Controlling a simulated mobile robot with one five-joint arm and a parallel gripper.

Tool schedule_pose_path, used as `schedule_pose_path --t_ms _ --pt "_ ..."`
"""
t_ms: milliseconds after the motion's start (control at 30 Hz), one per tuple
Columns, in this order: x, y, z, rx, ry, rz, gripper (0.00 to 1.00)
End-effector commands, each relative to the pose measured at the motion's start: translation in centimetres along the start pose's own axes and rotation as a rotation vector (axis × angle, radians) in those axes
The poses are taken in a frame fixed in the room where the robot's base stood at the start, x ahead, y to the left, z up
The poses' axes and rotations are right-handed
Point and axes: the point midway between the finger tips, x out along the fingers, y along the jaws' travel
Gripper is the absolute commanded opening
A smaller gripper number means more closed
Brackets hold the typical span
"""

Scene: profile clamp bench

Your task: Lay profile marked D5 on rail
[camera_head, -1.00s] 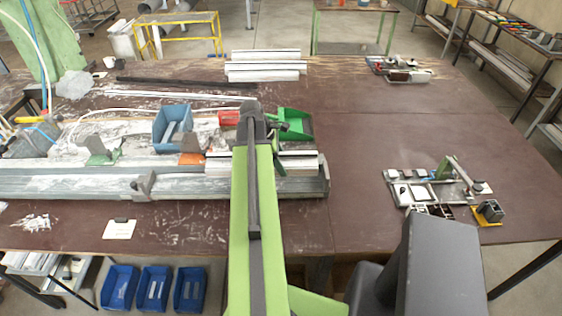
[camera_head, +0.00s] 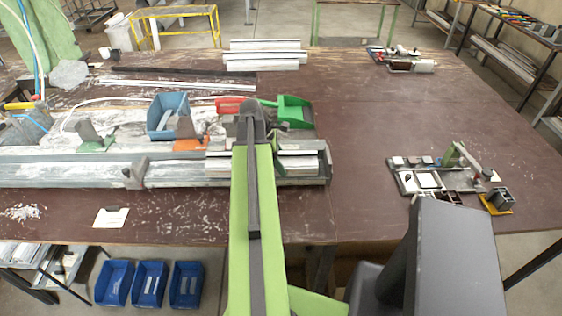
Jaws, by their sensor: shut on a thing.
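A pale, white-grey profile (camera_head: 301,161) lies crosswise behind my green arm over the right end of the long grey rail (camera_head: 60,173). Its ends show on both sides of the arm, and another pale strip shows just behind it. My gripper's fingertips are hidden behind the arm, whose dark end joint shows above the profile. The profile keeps its place relative to my arm as the scene shifts, so it looks held. I cannot tell whether it touches the rail. No D5 mark is readable. More pale profiles (camera_head: 265,55) are stacked at the back of the table.
A grey clamp (camera_head: 136,173) stands on the rail to the left. A blue bin (camera_head: 168,115), a green bin (camera_head: 295,111) and an orange piece (camera_head: 190,145) are behind the rail. A fixture (camera_head: 430,178) is at the right. The brown tabletop (camera_head: 400,110) between is mostly clear.

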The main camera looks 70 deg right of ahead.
Motion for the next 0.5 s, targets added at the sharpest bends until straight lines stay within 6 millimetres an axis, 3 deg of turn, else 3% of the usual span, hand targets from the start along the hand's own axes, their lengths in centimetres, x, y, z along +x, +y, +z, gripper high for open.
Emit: schedule_pose_path --t_ms 467,500 --pt "0.65 0.00 -0.32 -0.001 0.000 0.000 0.00" --pt "0.56 0.00 -0.28 -0.001 0.000 0.000 0.67"
